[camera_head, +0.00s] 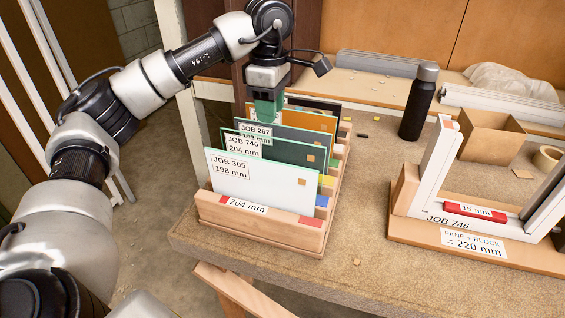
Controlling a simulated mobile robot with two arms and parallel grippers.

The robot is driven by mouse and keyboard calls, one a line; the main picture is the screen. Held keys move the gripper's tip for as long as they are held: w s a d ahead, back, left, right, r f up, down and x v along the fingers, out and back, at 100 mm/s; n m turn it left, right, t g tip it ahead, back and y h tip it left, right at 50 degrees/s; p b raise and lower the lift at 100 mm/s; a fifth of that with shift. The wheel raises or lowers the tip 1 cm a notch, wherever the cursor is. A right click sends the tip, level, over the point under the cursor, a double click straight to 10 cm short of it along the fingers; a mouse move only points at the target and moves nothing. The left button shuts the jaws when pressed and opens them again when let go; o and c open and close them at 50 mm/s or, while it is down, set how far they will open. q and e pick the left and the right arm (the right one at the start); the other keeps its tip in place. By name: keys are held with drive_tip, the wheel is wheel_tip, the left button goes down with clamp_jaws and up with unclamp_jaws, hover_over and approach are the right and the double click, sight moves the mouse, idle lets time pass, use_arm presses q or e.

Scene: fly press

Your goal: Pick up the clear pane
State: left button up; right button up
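A wooden rack (262,231) on the bench holds several upright panes. The front pane (265,187) is pale, almost white, and labelled JOB 305, 198 mm; it is the palest of them. Behind it stand a dark green pane (287,152) with a JOB 746, 204 mm label, a grey pane (308,138) near the JOB 267 label, and an orange pane (312,119). My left gripper (268,118), with green fingers, points down over the rear of the rack, behind the JOB 267 label. Its fingertips are partly hidden, and I cannot tell if it touches a pane. My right gripper is not in view.
A white frame corner (432,176) on a wooden base (489,250) stands at the right, labelled JOB 746 and PANE + BLOCK = 220 mm. A black bottle (417,104), a cardboard box (489,135) and a tape roll (547,158) stand behind. Bench between rack and frame is mostly clear.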

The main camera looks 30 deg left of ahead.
use_arm(q)
hover_over(271, 148)
wheel_tip(271, 148, down, 4)
wheel_tip(271, 148, down, 5)
drive_tip(key=p, duration=0.2)
drive_tip(key=shift+w+a+f+p, duration=0.1)
drive_tip(key=shift+f+p, duration=0.05)
drive_tip(key=shift+p, duration=0.15)
drive_tip(key=shift+f, duration=0.45)
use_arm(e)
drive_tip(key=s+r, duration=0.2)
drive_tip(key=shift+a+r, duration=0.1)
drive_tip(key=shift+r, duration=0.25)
use_arm(q)
clamp_jaws()
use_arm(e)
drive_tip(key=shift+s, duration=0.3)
use_arm(q)
drive_tip(key=shift+w+r, duration=0.1)
